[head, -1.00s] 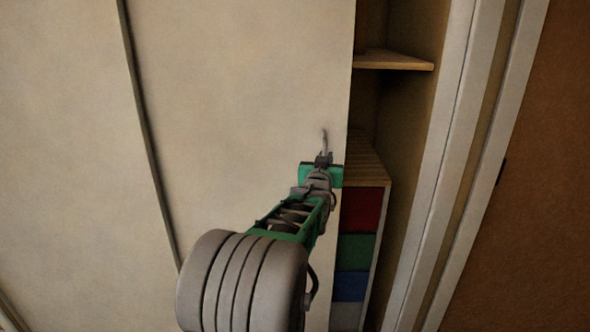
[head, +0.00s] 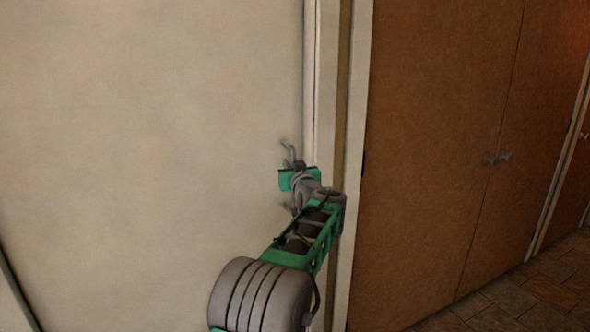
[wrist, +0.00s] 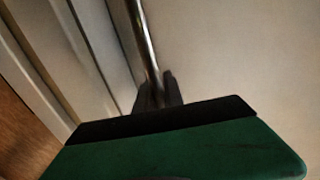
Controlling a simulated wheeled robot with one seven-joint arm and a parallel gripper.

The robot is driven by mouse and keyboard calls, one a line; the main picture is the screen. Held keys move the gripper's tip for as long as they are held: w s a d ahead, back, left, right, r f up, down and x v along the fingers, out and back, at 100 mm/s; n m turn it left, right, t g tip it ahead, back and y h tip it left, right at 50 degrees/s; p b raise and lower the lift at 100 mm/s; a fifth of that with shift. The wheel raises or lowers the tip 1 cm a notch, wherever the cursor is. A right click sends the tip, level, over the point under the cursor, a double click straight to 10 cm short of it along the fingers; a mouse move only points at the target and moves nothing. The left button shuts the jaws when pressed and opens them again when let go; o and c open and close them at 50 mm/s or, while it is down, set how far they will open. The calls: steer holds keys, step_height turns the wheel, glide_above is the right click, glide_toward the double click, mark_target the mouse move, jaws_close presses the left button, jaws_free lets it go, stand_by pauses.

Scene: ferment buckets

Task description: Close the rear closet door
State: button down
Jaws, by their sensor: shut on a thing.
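The closet door (head: 150,140) is a large beige sliding panel that fills the left of the head view. Its right edge meets the white door frame (head: 328,60), and no opening shows between them. My gripper (head: 291,165) is at the door's right edge, shut on its handle (head: 289,149). In the wrist view the handle (wrist: 144,40) is a thin metal bar running down between my dark fingertips (wrist: 158,92). The green gripper body hides the handle's lower part there.
Tiled floor (head: 530,285) shows clear at the lower right. A dark panel edge (head: 15,285) runs at the lower left.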

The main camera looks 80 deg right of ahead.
steer(key=shift+s, duration=0.2)
steer(key=c, duration=1.6)
jaws_free()
steer(key=shift+s+d+f, duration=0.1)
steer(key=shift+s+d, duration=0.05)
steer(key=shift+o, duration=0.7)
steer(key=b+v, duration=0.1)
steer(key=v, duration=0.6)
steer(key=shift+a, duration=0.4)
steer(key=shift+s, duration=0.1)
